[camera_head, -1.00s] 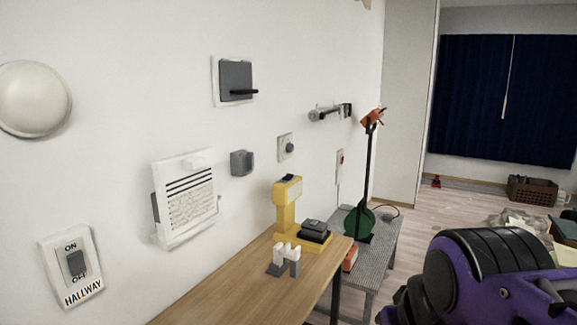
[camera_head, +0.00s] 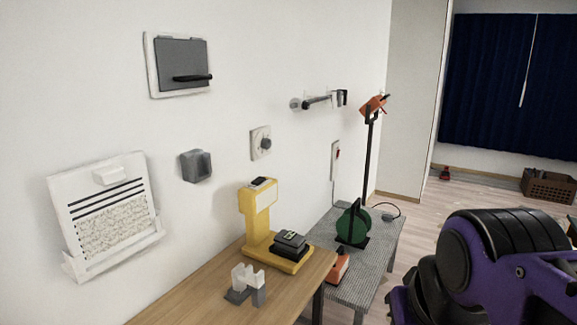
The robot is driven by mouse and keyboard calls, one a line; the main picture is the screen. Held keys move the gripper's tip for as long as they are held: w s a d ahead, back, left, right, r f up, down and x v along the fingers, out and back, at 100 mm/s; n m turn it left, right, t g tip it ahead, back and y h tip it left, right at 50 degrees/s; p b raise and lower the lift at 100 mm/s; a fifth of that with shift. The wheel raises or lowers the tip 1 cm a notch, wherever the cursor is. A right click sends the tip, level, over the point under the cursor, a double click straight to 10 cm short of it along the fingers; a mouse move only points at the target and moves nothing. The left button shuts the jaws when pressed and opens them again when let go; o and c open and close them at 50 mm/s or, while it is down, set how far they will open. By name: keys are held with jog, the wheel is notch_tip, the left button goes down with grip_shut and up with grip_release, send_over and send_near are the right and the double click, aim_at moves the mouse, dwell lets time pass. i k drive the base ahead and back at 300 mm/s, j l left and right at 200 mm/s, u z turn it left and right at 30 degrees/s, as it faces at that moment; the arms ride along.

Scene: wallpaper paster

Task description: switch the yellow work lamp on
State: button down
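A yellow work lamp (camera_head: 258,222) stands upright on the far end of a wooden table (camera_head: 200,288). Its head has a pale front panel and a small dark piece on top (camera_head: 263,182). A dark block (camera_head: 291,243) sits on its yellow base. I cannot tell from the panel whether the lamp is lit. A purple and black part of my arm fills the lower right. My gripper's fingers are not in view.
A grey-white bracket (camera_head: 246,284) stands on the table before the lamp. Wall fittings include a dial (camera_head: 261,143) and a grey box (camera_head: 197,166).

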aim_at(258, 179)
jog(key=i+l, duration=1.2)
jog(key=u, duration=1.4)
jog(key=k+j, duration=0.15)
jog(key=j, duration=0.15)
jog(key=k+j, duration=0.1)
jog(key=j, duration=0.25)
jog(key=k+j, duration=0.15)
jog(key=j, duration=0.15)
jog(key=i+l, duration=0.15)
jog(key=l, duration=0.15)
jog(key=i+l, duration=0.15)
jog(key=l, duration=0.15)
jog(key=i+l, duration=0.1)
jog(key=l, duration=0.25)
